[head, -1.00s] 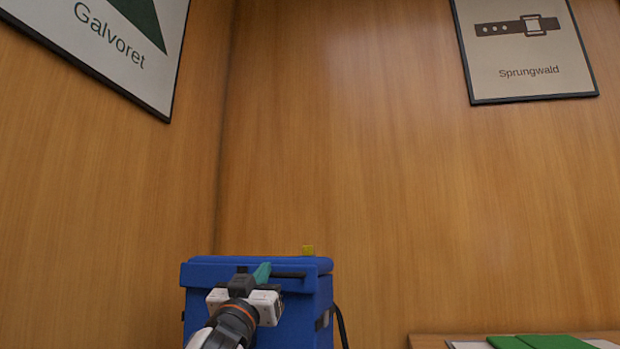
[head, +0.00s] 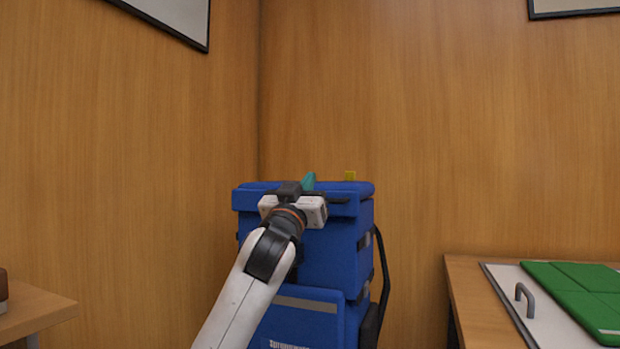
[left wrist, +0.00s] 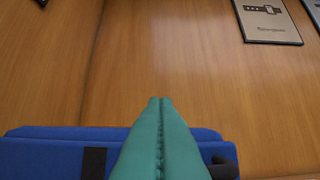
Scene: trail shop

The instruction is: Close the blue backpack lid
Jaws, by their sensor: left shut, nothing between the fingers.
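The blue backpack (head: 335,255) stands upright in the corner of the wood-panelled walls. My right gripper is not in view.
A wooden table (head: 480,310) at the right holds a white board (head: 510,290) with a grey handle and green panels (head: 575,280). Another table edge (head: 35,308) is at the lower left. Framed posters hang on the walls above.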

